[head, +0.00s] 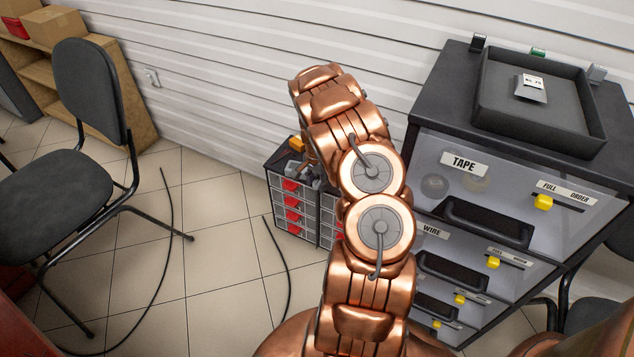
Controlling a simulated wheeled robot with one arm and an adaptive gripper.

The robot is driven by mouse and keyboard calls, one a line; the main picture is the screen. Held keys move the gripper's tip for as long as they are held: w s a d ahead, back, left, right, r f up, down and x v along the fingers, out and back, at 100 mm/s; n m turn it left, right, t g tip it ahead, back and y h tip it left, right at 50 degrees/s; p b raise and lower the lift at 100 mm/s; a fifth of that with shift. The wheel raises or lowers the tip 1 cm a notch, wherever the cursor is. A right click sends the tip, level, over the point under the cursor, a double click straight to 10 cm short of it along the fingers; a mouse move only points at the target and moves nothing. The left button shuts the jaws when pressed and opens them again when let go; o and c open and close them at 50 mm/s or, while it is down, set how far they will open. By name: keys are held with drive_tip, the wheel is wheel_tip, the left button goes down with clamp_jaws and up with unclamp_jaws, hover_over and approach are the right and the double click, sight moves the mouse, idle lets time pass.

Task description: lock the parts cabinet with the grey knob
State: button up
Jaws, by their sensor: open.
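A small dark cabinet (292,226) with grey drawers and red fronts stands on the floor by the wall, partly hidden behind my copper arm. My gripper (308,172) is a small grey shape over its top, mostly hidden by the arm; I cannot tell whether it touches anything. A yellow-orange piece (297,144) shows beside it at the cabinet's back. A larger cabinet (444,147) at the right has clear-fronted drawers labelled TAPE and WIRE. A small grey piece (597,73) stands on its top at the back right. I cannot tell which piece is the grey knob.
A black tray (487,97) with a labelled packet lies on the larger cabinet, near a black piece (478,42) and a green piece (538,51). A dark chair (88,92) stands at the left. Black cables (168,210) lie on the tiled floor, otherwise clear between chair and cabinets.

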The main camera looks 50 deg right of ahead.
drive_tip(key=c, duration=0.9)
drive_tip(key=shift+o, duration=0.2)
drive_tip(key=shift+n, duration=0.4)
drive_tip(key=n+p, duration=0.1)
drive_tip(key=n, duration=0.3)
drive_tip(key=shift+r+p, duration=0.15)
drive_tip(key=shift+p, duration=0.2)
drive_tip(key=n+p, duration=0.1)
drive_tip(key=n, duration=0.8)
drive_tip(key=shift+d, duration=0.15)
drive_tip(key=shift+n, duration=2)
